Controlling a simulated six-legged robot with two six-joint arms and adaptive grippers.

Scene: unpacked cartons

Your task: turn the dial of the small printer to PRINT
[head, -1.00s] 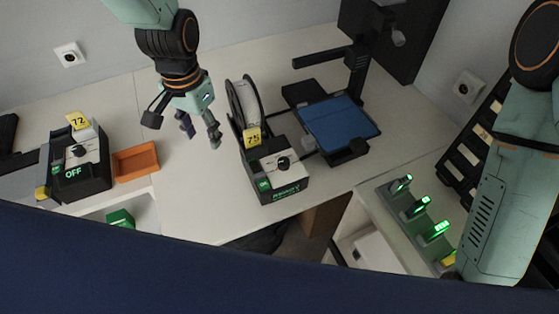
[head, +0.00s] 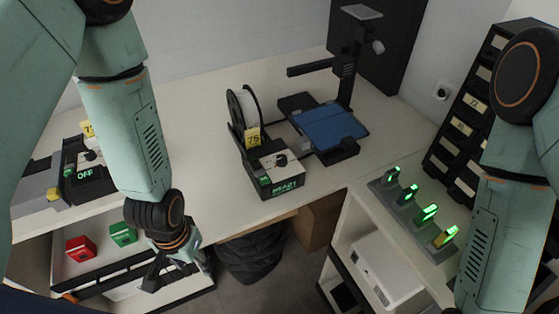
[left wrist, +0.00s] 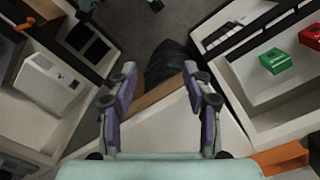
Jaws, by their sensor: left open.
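A small black and white printer (head: 262,183) with a spool and a yellow 75 tag stands on the table, its display reading READY. Its black dial (head: 281,160) is on the white top face; the pointer is too small to read. A second unit (head: 88,184) at left shows OFF and is partly hidden by my left arm. My left gripper (head: 180,277) is open and empty, low in front of the table edge, over the open drawer's right end and apart from both units. Its fingers also show spread in the left wrist view (left wrist: 160,72). My right gripper is out of view.
The open drawer (head: 115,268) holds a red box (head: 81,249) and a green box (head: 123,234). A dark bag (head: 250,258) lies under the table. A blue-bedded machine (head: 333,124) stands right of the printer. Green-lit devices (head: 427,213) line the right counter.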

